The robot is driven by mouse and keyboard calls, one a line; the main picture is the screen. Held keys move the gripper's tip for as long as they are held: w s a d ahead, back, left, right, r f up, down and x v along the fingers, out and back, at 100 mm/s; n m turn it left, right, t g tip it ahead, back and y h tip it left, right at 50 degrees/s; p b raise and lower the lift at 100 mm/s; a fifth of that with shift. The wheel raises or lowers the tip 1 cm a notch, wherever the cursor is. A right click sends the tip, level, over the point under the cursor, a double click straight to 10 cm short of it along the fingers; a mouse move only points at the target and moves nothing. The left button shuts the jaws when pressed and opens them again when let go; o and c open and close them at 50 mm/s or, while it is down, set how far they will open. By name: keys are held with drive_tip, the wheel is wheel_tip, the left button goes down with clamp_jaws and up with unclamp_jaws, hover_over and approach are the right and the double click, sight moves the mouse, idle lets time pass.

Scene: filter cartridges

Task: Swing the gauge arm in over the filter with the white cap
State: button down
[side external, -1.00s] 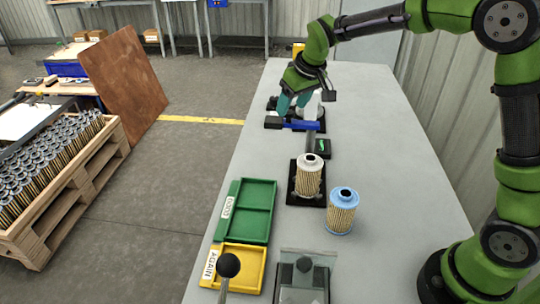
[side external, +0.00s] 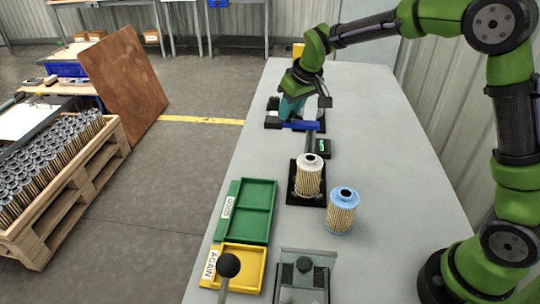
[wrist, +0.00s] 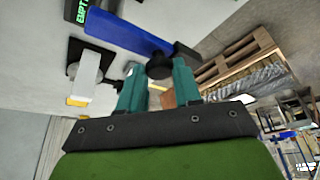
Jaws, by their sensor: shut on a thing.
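The filter with the white cap (side external: 309,175) stands upright on a black base, its pleated cream side showing. The blue gauge arm (side external: 300,126) lies crosswise farther back on the bench, clear of this filter. In the wrist view the blue bar (wrist: 125,28) runs to a round black knob (wrist: 160,65). My gripper (wrist: 160,78) has its teal fingers either side of that knob and is shut on it. In the side view my gripper (side external: 291,107) is down at the gauge arm; its fingertips are partly hidden.
A blue-capped filter (side external: 342,212) stands just right of the white-capped one. A small green-lit display (side external: 321,147) sits between gauge arm and filter. Green (side external: 246,236) and yellow (side external: 258,270) trays lie at front left. A black ball-topped lever (side external: 228,265) stands in front.

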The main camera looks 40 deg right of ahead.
drive_tip(key=shift+s, duration=0.1)
drive_tip(key=s+n+g+y, duration=0.4)
drive_tip(key=s+n, duration=0.3)
drive_tip(key=n, duration=1.1)
drive_tip(key=shift+s+d+y, duration=0.3)
drive_tip(key=shift+s+d, duration=0.1)
drive_tip(key=shift+d+r, duration=0.1)
idle(0.4)
drive_tip(key=c, duration=0.8)
unclamp_jaws()
drive_tip(key=v, duration=1.6)
drive_tip(key=shift+w+r, duration=0.25)
drive_tip(key=shift+r, duration=0.15)
